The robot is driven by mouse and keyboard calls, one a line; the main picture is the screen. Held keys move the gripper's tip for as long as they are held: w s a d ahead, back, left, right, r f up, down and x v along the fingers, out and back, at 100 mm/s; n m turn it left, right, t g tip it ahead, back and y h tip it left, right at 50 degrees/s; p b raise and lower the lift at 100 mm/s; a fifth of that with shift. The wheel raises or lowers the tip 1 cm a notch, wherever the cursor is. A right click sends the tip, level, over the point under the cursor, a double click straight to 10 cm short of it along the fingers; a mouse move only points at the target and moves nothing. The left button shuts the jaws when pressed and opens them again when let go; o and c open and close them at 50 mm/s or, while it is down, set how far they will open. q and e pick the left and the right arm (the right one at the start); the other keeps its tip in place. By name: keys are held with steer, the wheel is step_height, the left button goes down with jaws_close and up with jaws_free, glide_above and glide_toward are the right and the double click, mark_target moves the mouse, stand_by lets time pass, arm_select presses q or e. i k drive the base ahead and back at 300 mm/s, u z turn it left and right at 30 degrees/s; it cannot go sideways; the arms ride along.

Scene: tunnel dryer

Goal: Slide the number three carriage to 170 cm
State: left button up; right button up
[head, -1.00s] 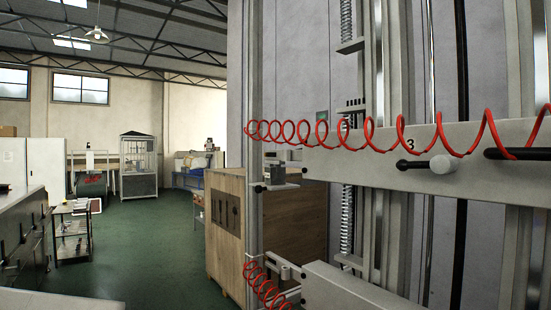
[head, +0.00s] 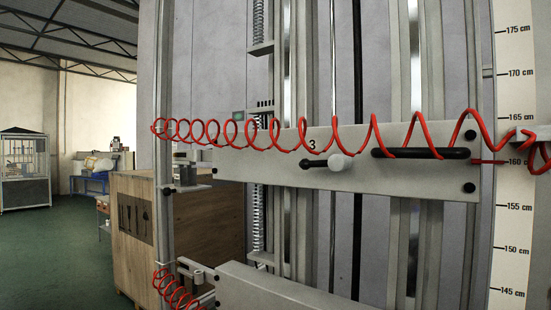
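The number three carriage (head: 265,167) is a pale grey plate marked "3" on vertical rails. It carries a black horizontal handle (head: 420,154) and a black lever with a white knob (head: 340,162). A red pointer (head: 487,162) at its right end lies at about 160 cm on the scale (head: 513,190), a white strip with black marks. The 170 cm mark (head: 520,73) is above the pointer. A red coiled hose (head: 231,133) runs across the front of the carriage. Neither of my grippers is in view.
A second grey plate (head: 285,292) is on the rails below the carriage. Green floor (head: 65,250) is open at the far left, with a glazed cabinet (head: 25,168) further back.

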mark_target(414, 172)
steer(key=u, duration=2.45)
steer(key=k, duration=1.3)
steer(key=z, duration=1.85)
